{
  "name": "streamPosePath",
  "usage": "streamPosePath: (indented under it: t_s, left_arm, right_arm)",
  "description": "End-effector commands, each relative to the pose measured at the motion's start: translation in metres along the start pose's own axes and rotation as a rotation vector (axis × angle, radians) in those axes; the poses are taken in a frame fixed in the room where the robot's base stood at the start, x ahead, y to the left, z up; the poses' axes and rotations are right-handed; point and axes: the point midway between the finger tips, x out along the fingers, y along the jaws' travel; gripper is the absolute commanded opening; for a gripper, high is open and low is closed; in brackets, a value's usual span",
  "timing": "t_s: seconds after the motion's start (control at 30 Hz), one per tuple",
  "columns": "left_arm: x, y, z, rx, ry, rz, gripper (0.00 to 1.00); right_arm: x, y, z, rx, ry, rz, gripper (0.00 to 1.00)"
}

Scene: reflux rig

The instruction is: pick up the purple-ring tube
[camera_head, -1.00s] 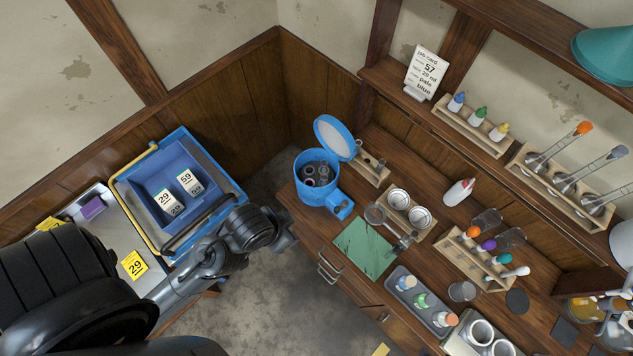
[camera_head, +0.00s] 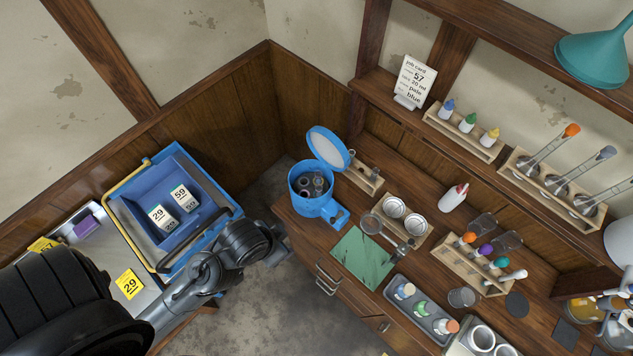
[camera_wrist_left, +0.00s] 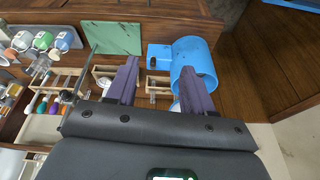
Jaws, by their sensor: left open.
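A purple-topped tube (camera_head: 484,250) stands in a wooden rack (camera_head: 446,258) on the bench at the right, between an orange-topped and a teal-topped one. I cannot make out a ring on it. The same rack shows at the left of the left wrist view, with a purple top (camera_wrist_left: 43,107) in it. My left gripper (camera_head: 277,243) is left of the bench, near the blue tote and well away from the rack. In the left wrist view its two fingers (camera_wrist_left: 157,68) are apart with nothing between them. My right gripper is not in view.
A blue centrifuge (camera_head: 312,192) with its lid raised stands at the bench's left end. A green mat (camera_head: 362,258), a double-cup holder (camera_head: 403,218) and a grey bottle tray (camera_head: 420,312) lie between it and the rack. A blue tote (camera_head: 165,205) stands left.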

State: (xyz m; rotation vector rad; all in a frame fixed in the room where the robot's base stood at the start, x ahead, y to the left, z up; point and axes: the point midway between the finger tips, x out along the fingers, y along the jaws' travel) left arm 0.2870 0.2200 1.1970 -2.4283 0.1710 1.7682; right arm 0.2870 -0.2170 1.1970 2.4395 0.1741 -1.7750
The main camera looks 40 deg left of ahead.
Motion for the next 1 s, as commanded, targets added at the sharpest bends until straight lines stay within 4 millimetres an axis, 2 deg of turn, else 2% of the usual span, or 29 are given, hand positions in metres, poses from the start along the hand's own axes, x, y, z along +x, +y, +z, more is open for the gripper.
streamPosePath:
  t_s: [0.47,0.6,0.87,1.0]
  left_arm:
    - [0.0,0.003,-0.001,-0.013,0.002,0.01,0.52]
    - [0.0,0.003,-0.001,-0.012,0.002,0.01,0.35]
    - [0.001,0.001,-0.001,-0.002,0.0,0.002,0.35]
    - [0.016,-0.003,-0.01,-0.003,0.005,-0.001,0.35]
  right_arm:
    - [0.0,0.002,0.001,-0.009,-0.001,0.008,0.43]
    - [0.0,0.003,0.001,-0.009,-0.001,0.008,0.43]
    - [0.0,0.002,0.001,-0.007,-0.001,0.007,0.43]
    - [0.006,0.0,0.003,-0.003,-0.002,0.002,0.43]
